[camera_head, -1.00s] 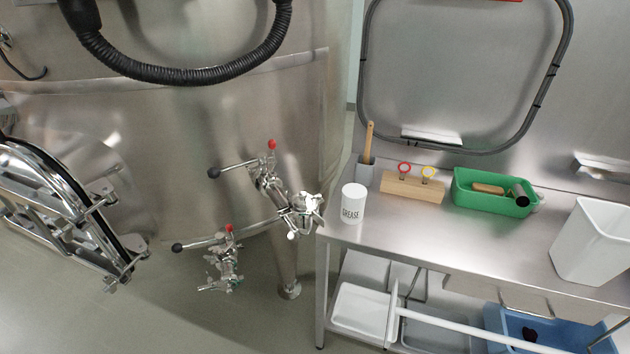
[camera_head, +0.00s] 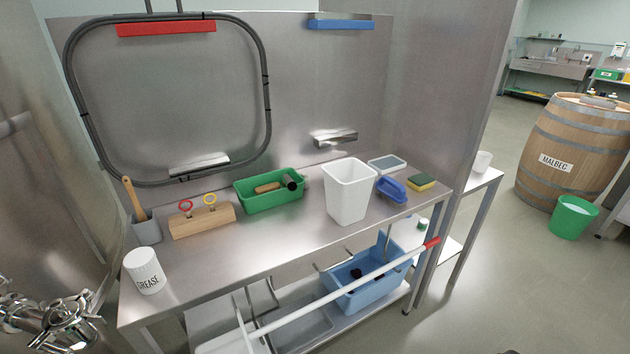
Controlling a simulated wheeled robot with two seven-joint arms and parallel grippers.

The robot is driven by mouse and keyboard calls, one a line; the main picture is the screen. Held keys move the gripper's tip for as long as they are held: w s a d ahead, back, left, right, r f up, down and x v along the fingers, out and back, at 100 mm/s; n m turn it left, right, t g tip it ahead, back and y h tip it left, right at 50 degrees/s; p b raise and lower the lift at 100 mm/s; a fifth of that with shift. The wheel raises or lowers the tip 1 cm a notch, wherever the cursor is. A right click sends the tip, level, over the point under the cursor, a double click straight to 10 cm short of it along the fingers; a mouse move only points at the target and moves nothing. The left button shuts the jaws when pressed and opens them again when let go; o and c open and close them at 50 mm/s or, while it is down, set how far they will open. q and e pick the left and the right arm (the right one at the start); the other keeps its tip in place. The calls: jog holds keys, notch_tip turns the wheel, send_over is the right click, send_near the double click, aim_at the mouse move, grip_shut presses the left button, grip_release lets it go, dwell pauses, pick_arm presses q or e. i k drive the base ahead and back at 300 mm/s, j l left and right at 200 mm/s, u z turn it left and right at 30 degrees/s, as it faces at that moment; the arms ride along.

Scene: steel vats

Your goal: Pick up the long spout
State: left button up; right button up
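I cannot make out for certain which thing is the long spout. A wooden block (camera_head: 201,222) on the steel bench holds two small upright pieces, one with a red ring (camera_head: 186,205) and one with a yellow ring (camera_head: 210,199). A green tray (camera_head: 270,204) behind and right of the block holds a tan piece (camera_head: 268,187) and a dark cylinder (camera_head: 292,180) with a round end. Steel valve fittings (camera_head: 62,325) show at the lower left, cut by the frame edge. Neither of my grippers is in view.
A white grease tub (camera_head: 145,271), a grey holder (camera_head: 145,228), a white bin (camera_head: 350,192), a blue brush (camera_head: 391,190) and a sponge (camera_head: 421,182) stand on the bench (camera_head: 232,262). A white pole (camera_head: 345,290) slants across the front.

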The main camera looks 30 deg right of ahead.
aim_at(289, 182)
jog(key=z, duration=0.85)
